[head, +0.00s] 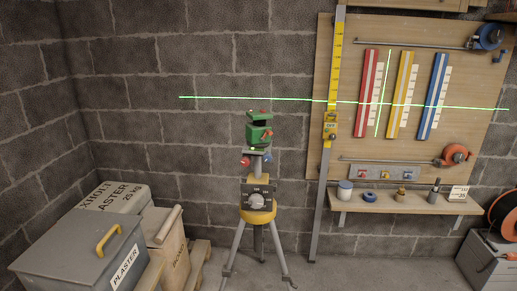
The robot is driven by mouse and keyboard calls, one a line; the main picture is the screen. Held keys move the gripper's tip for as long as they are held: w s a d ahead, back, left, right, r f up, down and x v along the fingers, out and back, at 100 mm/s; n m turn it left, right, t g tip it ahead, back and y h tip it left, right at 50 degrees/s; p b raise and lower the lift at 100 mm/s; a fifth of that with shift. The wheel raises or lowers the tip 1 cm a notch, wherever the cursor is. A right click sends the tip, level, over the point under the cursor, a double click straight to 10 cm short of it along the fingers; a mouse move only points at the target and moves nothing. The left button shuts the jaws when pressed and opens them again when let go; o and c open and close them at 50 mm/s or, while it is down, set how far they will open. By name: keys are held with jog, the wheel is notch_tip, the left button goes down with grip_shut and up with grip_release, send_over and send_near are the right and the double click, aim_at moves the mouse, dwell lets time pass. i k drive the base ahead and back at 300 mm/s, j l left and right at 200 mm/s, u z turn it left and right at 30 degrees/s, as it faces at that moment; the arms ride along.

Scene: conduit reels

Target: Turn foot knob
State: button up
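A green laser level (259,137) stands on a tripod (258,214) with a yellow head, near the middle of the head view. Below the level, a red foot knob (245,161) sits at the left and a blue foot knob (267,158) at the right. A grey dial (258,200) is on the front of the tripod head. A long green laser line (290,101) crosses the wall and board, sloping slightly down to the right. A short green line (383,93) runs steeply between the red and yellow strips. My gripper is not in view.
A yellow-topped measuring staff (332,125) stands right of the tripod, against a wooden board (345,40). A shelf (415,204) with small items is below the board. A grey box (75,252) and sacks fill the lower left. A cable reel (503,217) is at the right edge.

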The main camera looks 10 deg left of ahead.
aim_at(244, 160)
jog(key=i+j, duration=0.25)
jog(key=i, duration=0.2)
jog(key=i+j+u, duration=0.1)
jog(key=i, duration=0.35)
jog(key=j, duration=0.1)
